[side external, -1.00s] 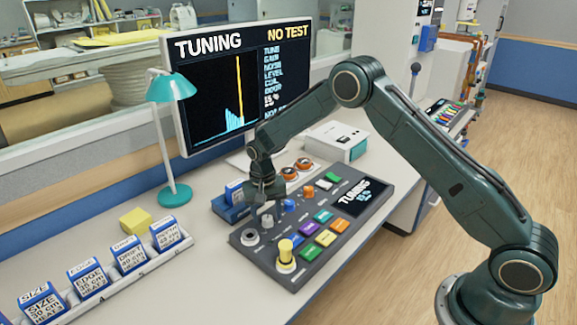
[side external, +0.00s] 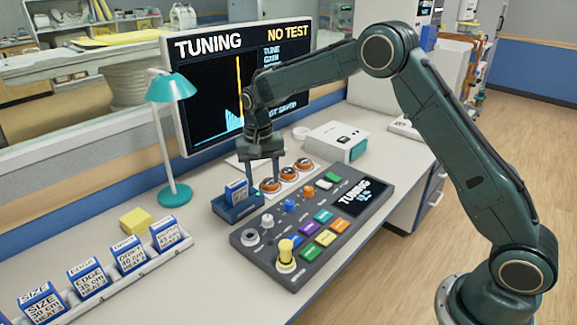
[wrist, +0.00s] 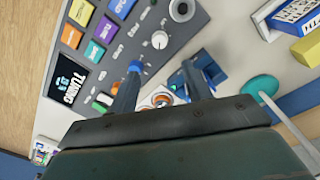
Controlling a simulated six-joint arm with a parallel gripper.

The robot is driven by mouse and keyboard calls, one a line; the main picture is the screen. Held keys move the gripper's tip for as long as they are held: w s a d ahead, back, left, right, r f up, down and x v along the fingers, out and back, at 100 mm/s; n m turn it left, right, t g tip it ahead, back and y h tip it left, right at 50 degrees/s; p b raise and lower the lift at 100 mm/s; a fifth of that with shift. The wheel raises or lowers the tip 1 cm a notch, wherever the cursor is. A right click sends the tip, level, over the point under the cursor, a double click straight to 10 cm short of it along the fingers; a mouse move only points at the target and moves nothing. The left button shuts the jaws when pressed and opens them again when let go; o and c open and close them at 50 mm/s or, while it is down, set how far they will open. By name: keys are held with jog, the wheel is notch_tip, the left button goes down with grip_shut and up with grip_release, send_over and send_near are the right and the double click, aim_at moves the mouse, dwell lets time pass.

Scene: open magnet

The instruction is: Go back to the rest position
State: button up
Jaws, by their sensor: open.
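My gripper (side external: 262,168) is open and empty. In the side view it hangs above the back edge of the control panel (side external: 372,216), over the blue tray and next to the orange-topped round pieces. In the wrist view the two fingers of my gripper (wrist: 160,88) stand apart, with the panel (wrist: 130,50) below them. Nothing is between the fingertips. No marked rest place shows in either view.
The blue tray (side external: 228,215) holds a labelled box (side external: 237,193). A teal lamp (side external: 174,90) and a monitor (side external: 215,85) stand behind. A white box (side external: 335,141) is to the right. Several labelled boxes stand in a rack (side external: 105,283) at left.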

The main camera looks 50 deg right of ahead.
jog(key=shift+r, duration=0.15)
jog(key=s+d+r+n+t, duration=0.1)
jog(key=s+r+n+t, duration=0.2)
jog(key=s+r, duration=1.35)
jog(key=s+n+t, duration=0.2)
jog(key=s+n, duration=0.2)
jog(key=s, duration=1.6)
jog(key=shift+s+d+r+t, duration=0.15)
jog(key=shift+d+t, duration=0.2)
jog(key=shift+t, duration=0.05)
